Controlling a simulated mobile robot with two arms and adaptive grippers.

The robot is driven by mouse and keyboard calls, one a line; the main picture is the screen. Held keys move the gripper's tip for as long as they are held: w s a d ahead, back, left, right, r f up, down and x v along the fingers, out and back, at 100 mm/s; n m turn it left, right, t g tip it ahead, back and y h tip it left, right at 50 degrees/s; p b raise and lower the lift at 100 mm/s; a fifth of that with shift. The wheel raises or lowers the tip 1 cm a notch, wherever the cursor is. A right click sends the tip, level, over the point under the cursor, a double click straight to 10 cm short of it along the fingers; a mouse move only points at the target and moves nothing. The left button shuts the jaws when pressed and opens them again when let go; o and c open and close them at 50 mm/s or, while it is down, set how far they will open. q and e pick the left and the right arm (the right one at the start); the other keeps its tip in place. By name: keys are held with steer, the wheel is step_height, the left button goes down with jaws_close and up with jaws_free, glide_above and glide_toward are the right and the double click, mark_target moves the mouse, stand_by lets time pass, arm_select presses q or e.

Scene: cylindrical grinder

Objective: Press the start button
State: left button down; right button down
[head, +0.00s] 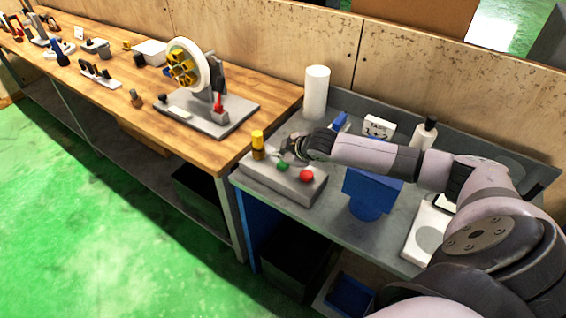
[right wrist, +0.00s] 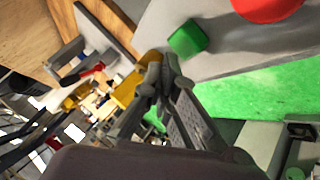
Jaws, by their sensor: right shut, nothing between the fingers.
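A grey control box (head: 280,184) sits at the front left corner of the grey metal table. On it are a green button (head: 283,166), a red button (head: 306,175) and a yellow cylinder (head: 258,146) at its left end. My right gripper (head: 291,149) is shut and empty, just above and behind the green button. In the right wrist view the shut fingertips (right wrist: 162,62) are close to the green button (right wrist: 187,38), which appears apart from them. The red button (right wrist: 266,8) shows at the top edge. My left gripper is not in view.
A white cylinder (head: 316,92), a white bottle (head: 424,133) and a blue object (head: 368,194) stand on the grey table (head: 338,225). To the left, a wooden bench (head: 258,88) holds a wheel-like device (head: 190,68) and several tools. Green floor lies in front.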

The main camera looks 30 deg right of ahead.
mark_target(282, 164)
steer(key=shift+f, duration=0.1)
stand_by(0.4)
steer(key=shift+f, duration=0.35)
steer(key=shift+f, duration=0.65)
stand_by(0.7)
steer(key=shift+r, duration=0.1)
steer(key=shift+r+p, duration=0.9)
steer(key=shift+r, duration=0.05)
step_height(282, 164, up, 5)
steer(key=p, duration=0.5)
steer(key=shift+r, duration=0.1)
